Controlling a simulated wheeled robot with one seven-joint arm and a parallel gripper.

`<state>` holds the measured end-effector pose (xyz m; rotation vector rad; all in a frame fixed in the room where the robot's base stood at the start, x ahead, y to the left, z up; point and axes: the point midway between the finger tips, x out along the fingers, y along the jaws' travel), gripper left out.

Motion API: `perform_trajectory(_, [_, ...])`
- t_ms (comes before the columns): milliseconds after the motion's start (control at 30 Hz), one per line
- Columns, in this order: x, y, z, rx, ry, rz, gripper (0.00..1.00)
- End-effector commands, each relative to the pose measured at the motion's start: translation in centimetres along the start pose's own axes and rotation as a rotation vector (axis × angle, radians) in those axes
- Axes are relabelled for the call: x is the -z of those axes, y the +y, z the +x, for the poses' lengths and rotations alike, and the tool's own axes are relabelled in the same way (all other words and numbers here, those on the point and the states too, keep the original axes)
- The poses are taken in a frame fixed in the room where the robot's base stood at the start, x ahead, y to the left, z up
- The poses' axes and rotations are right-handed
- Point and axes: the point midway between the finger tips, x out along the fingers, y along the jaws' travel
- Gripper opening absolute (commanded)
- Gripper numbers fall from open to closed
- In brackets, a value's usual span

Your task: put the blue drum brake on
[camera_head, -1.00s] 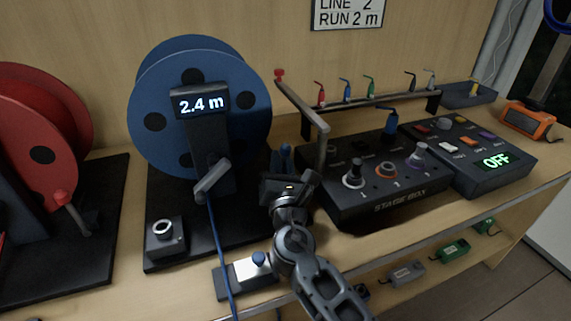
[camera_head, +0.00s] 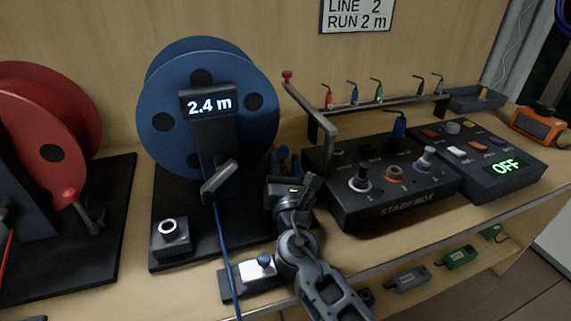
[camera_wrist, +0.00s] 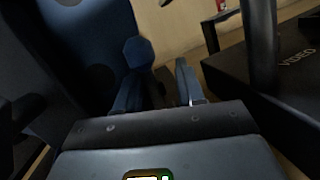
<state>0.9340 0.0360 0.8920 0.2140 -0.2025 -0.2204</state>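The blue drum (camera_head: 160,125) stands upright on its dark base, with a display reading 2.4 m and a crank (camera_head: 221,180) in front. A blue faceted knob, apparently the drum brake (camera_head: 281,154), shows beside the drum's lower right edge. In the wrist view the knob (camera_wrist: 138,51) stands just beyond my fingers, nearer the left one. My gripper (camera_wrist: 156,80) is open, with a gap between its two fingers and nothing held. In the head view my gripper (camera_head: 290,168) reaches up beside the drum base and hides the brake's lower part. I cannot tell whether a finger touches it.
The stage box (camera_head: 380,190) stands close to the right of my gripper, with a bar post (camera_head: 329,150) at its left. A red drum (camera_head: 45,130) is at the left. A blue cable (camera_head: 224,250) hangs from the blue drum past a clamp block (camera_head: 250,280).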

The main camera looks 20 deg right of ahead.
Motion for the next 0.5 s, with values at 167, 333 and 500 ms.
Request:
perform_trajectory(167, [0.0, -0.1, -0.1, 0.002, -0.001, 0.000, 0.37])
perform_trajectory(333, [0.1, -0.1, -1.8, 0.002, 0.002, 0.002, 0.37])
perform_trajectory(500, [0.2, -0.1, -4.6, 0.003, 0.002, 0.002, 0.37])
